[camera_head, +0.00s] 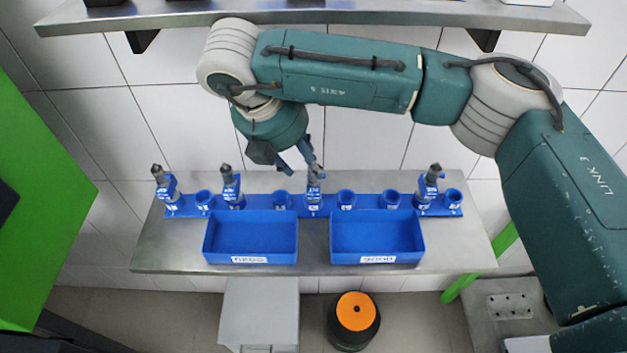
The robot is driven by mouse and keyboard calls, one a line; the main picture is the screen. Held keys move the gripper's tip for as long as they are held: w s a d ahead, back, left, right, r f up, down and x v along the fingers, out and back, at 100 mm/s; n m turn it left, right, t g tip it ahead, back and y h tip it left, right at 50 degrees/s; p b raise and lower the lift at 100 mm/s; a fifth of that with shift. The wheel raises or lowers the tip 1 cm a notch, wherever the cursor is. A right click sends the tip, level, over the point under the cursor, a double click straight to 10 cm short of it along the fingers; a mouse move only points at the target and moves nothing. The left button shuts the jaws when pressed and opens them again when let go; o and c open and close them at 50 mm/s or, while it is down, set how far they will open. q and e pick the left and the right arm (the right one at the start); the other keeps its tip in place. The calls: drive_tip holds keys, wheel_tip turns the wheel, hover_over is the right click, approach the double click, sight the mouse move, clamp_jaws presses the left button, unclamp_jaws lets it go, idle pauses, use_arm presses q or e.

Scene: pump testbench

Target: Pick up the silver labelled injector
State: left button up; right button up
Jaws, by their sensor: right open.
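Several grey injectors stand upright in a blue rack (265,213) on the metal bench: one at the far left (159,180), one left of the middle (228,182), one in the middle (313,190) and one at the right (433,180). They carry blue parts with white marks too small to read, so I cannot tell which is the silver labelled one. My right gripper (305,163) is open, pointing down and to the right, with its fingers just above the top of the middle injector. Whether it touches is unclear. My left gripper is out of view.
Two empty-looking blue bins, a left one (250,259) and a right one (377,259), stand in front of the rack. Empty blue holders sit between the injectors. A metal shelf (320,17) hangs above. A green panel (40,210) stands at left.

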sight(315, 185)
drive_tip(key=p+x, duration=0.2)
drive_tip(key=p, duration=0.1)
drive_tip(key=shift+w+d+f, duration=0.1)
drive_tip(key=shift+d+f, duration=0.2)
drive_tip(key=shift+p+x, duration=0.35)
drive_tip(key=shift+x, duration=0.7)
drive_tip(key=shift+w+f, duration=0.1)
drive_tip(key=shift+f, duration=0.1)
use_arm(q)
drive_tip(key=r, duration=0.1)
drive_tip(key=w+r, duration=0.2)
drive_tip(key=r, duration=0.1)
use_arm(e)
drive_tip(key=shift+a, duration=0.1)
clamp_jaws()
